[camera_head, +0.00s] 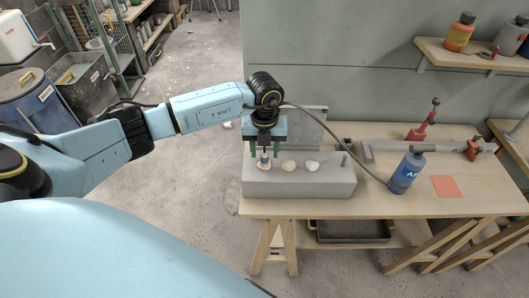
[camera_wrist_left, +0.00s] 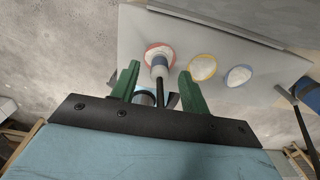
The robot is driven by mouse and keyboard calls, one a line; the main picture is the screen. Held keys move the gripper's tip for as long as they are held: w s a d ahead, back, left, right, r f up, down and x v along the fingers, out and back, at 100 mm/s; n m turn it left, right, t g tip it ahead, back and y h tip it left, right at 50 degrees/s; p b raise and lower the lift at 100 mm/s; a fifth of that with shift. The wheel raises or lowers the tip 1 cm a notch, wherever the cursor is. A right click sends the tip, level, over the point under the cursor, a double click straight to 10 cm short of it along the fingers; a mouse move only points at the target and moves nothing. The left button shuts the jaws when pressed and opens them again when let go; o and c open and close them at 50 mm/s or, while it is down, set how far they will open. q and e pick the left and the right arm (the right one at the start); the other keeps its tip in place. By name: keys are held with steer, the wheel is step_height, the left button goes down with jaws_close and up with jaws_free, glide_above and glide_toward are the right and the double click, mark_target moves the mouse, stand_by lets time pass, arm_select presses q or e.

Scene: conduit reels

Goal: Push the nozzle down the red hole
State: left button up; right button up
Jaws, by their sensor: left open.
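The grey block (camera_head: 300,183) lies on the near left of the workbench, with three ringed holes in its top. The red hole (camera_wrist_left: 149,48) is on the left, and it also shows in the head view (camera_head: 259,170). My left gripper (camera_head: 266,152) is directly above. Its green fingers are open on either side of the nozzle, and both fingers also show in the wrist view (camera_wrist_left: 159,72). My right gripper is out of view.
The yellow hole (camera_head: 288,166) and blue hole (camera_head: 312,166) lie to the right. A dark hose (camera_head: 338,140) loops from the gripper area to a blue bottle (camera_head: 407,172). A red tool (camera_head: 422,128) and an orange square (camera_head: 445,187) are farther right.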

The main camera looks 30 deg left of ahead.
arm_select(q)
step_height(320, 180, up, 12)
steer(key=shift+f, duration=0.2)
stand_by(0.6)
